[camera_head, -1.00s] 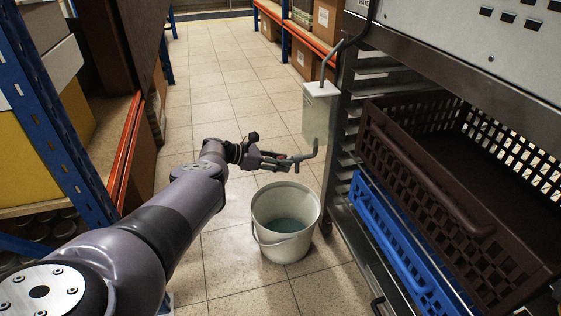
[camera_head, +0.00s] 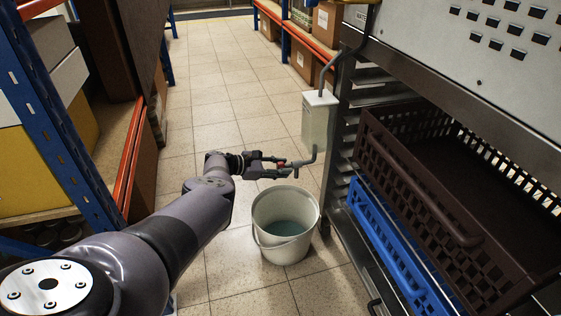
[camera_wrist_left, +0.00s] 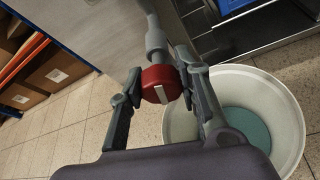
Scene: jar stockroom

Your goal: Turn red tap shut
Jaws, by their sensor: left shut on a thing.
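The red tap (camera_head: 282,163) sits at the end of a bent grey pipe (camera_head: 314,156) below a pale box-shaped tank. In the left wrist view its round red knob (camera_wrist_left: 160,84) carries a white stripe that runs roughly up and down in the picture. My left gripper (camera_head: 279,167) comes in from the left above the bucket. Its fingers (camera_wrist_left: 159,78) stand on both sides of the red knob and are shut on it. The fingers partly hide the tap in the head view. My right gripper is out of view.
A white bucket (camera_head: 286,248) with bluish liquid stands on the floor under the tap. The pale tank (camera_head: 319,120) hangs by a metal rack holding a brown crate (camera_head: 420,200) and a blue crate (camera_head: 395,243). Shelves (camera_head: 45,110) stand at left. The tiled aisle is clear.

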